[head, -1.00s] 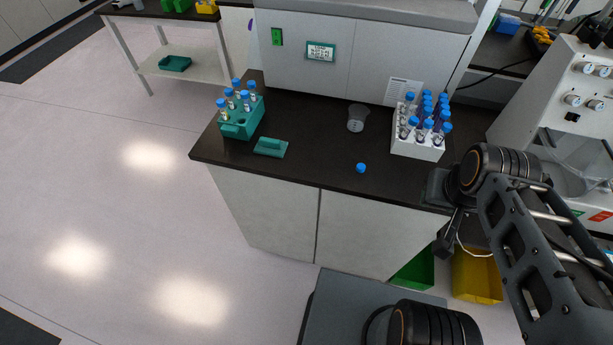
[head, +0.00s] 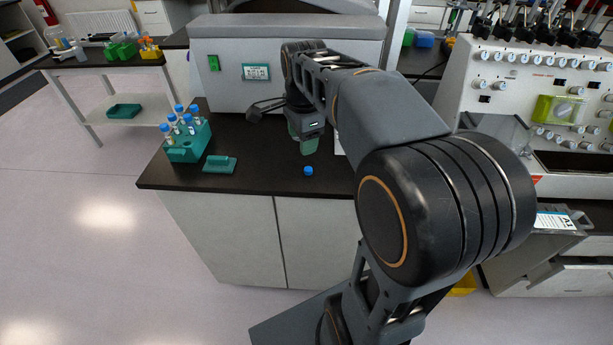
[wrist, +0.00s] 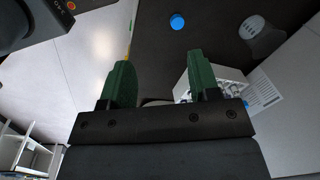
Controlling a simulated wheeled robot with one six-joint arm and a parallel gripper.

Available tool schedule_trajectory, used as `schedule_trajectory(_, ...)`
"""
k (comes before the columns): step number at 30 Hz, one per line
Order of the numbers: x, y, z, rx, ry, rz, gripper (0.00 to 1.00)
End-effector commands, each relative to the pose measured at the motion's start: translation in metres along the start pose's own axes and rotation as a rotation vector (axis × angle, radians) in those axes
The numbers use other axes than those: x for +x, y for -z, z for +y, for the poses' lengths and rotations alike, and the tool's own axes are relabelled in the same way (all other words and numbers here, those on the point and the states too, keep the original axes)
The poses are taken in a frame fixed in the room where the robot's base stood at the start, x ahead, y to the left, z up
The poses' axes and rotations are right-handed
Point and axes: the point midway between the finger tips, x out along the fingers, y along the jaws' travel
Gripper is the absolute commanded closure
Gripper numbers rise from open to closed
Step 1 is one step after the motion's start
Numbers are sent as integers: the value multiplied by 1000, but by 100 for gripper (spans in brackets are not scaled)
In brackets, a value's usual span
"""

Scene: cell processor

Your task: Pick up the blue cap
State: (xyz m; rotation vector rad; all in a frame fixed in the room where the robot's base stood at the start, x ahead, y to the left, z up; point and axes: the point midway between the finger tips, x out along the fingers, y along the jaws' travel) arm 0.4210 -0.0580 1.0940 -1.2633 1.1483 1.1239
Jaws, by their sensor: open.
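The blue cap (head: 308,171) lies alone on the dark counter (head: 262,180), close to its front edge. It also shows in the wrist view (wrist: 177,22), near the top, beyond the fingertips. My gripper (head: 304,147) is above the counter, just behind the cap in the head view. In the wrist view its two green fingers (wrist: 158,58) stand wide apart with nothing between them. The cap is apart from both fingers.
A teal rack (head: 183,150) with blue-capped tubes stands at the counter's left, with a small teal block (head: 219,164) nearby. My arm hides the counter's right side.

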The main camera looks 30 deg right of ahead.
Motion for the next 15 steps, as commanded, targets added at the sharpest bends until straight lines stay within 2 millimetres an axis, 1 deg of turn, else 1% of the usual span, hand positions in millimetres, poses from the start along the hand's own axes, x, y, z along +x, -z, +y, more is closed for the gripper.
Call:
schedule_trajectory(1,8,7,-10,123,-22,-1,44)
schedule_trajectory(3,10,14,-21,282,-46,1,44)
schedule_trajectory(6,13,23,-32,461,-71,7,44)
schedule_trajectory(9,16,29,-39,584,-90,13,44)
schedule_trajectory(11,18,32,-42,632,-97,16,44)
schedule_trajectory(15,37,34,-42,682,-107,20,44)
